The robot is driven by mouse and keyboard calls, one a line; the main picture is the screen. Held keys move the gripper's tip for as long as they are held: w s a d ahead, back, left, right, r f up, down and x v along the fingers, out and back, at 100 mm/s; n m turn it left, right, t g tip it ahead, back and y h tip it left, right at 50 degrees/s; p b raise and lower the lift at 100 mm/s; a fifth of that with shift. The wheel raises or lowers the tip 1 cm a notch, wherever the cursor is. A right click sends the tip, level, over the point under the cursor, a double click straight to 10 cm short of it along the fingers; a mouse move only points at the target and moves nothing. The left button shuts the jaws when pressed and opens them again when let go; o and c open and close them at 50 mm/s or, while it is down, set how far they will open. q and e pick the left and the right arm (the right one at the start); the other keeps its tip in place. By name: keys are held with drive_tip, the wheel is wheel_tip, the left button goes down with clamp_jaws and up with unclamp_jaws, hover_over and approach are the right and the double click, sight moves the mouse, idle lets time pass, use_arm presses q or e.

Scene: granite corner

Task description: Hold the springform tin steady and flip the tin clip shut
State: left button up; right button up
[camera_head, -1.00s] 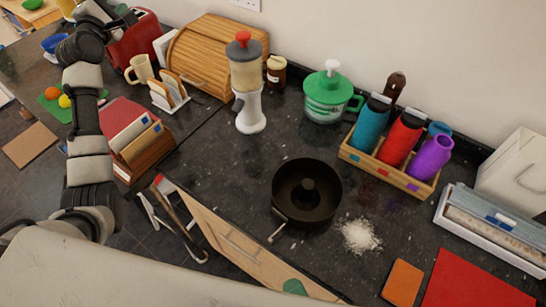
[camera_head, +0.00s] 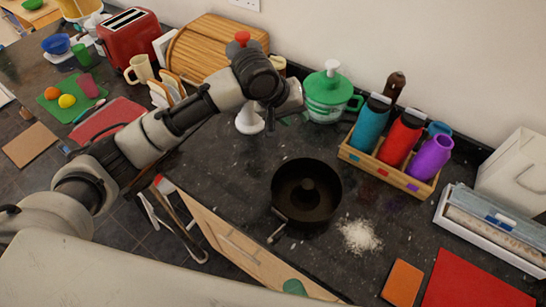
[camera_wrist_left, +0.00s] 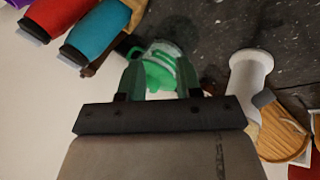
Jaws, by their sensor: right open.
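The black springform tin (camera_head: 335,195) with a central funnel stands on the dark counter in the head view. Its metal clip (camera_head: 276,237) sticks out from the tin's lower left side, pointing away from the wall. My left gripper (camera_head: 296,118) is above the counter behind and left of the tin, clear of it. In the left wrist view its two dark green fingers (camera_wrist_left: 162,76) are apart with nothing held. Of my right gripper, only a green fingertip (camera_head: 293,287) seems to show at the bottom, below the tin; the rest is hidden. The tin is not visible in the wrist view.
A green-lidded chopper (camera_head: 326,98) stands beyond my left gripper; it also shows between the fingers in the wrist view (camera_wrist_left: 160,70). A bottle crate (camera_head: 385,172) is right of the tin, white powder (camera_head: 359,236) nearer. A white-based grinder (camera_head: 249,121) is partly hidden by my left arm.

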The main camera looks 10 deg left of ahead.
sight(273, 189)
use_arm(q)
drive_tip(key=s+a+f+m+g+y, duration=0.1)
drive_tip(key=s+f, duration=0.1)
drive_tip(key=s+a+f+m+g+y, duration=0.1)
drive_tip(key=s+f+m+y, duration=0.1)
drive_tip(key=s+f, duration=0.1)
drive_tip(key=s+a+f+m+g+y, duration=0.1)
drive_tip(key=s+f+m+g+y, duration=0.1)
drive_tip(key=f, duration=0.1)
drive_tip(key=shift+s+a+f, duration=0.1)
drive_tip(key=shift+s+f, duration=0.05)
wheel_tip(273, 189, down, 10)
drive_tip(key=shift+f, duration=0.25)
